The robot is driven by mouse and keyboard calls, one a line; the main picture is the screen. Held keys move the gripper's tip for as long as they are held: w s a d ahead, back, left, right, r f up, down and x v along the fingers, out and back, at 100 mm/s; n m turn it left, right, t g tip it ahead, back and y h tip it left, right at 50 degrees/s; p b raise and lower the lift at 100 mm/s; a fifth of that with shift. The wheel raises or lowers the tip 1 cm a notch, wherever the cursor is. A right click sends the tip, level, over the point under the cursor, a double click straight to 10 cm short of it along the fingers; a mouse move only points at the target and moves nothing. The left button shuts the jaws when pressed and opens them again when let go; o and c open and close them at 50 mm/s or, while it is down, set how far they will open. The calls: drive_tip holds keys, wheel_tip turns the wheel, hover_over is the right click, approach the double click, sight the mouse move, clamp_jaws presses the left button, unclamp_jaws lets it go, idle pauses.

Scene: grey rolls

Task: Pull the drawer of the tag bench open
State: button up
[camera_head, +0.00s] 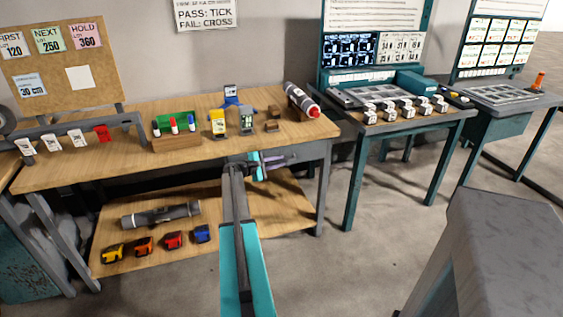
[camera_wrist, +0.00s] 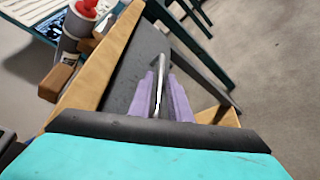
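The tag bench (camera_head: 75,178) is a wooden-topped bench along the wall. Its dark grey drawer front (camera_head: 308,153) sits under the right part of the top and looks closed. In the wrist view the drawer front (camera_wrist: 132,72) is a dark panel beside the wooden edge. A thin silver handle (camera_wrist: 161,68) stands on it. My gripper (camera_head: 268,162) has purple fingers, and in the wrist view the gripper (camera_wrist: 160,92) has them close on both sides of the handle, looking shut on it. The far finger contact is partly hidden.
A lower shelf (camera_head: 125,245) holds a grey roll (camera_head: 160,215) and several coloured blocks. A teal-legged table (camera_head: 352,180) stands right.

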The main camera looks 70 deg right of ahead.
drive_tip(key=shift+x, duration=1.1)
drive_tip(key=shift+c, duration=0.3)
clamp_jaws()
drive_tip(key=shift+s+a, duration=0.1)
drive_tip(key=shift+a, duration=0.05)
drive_tip(key=s+a+b, duration=0.8)
drive_tip(key=s+a, duration=1.1)
drive_tip(key=a, duration=0.4)
drive_tip(key=shift+a, duration=0.15)
drive_tip(key=shift+o, duration=0.3)
unclamp_jaws()
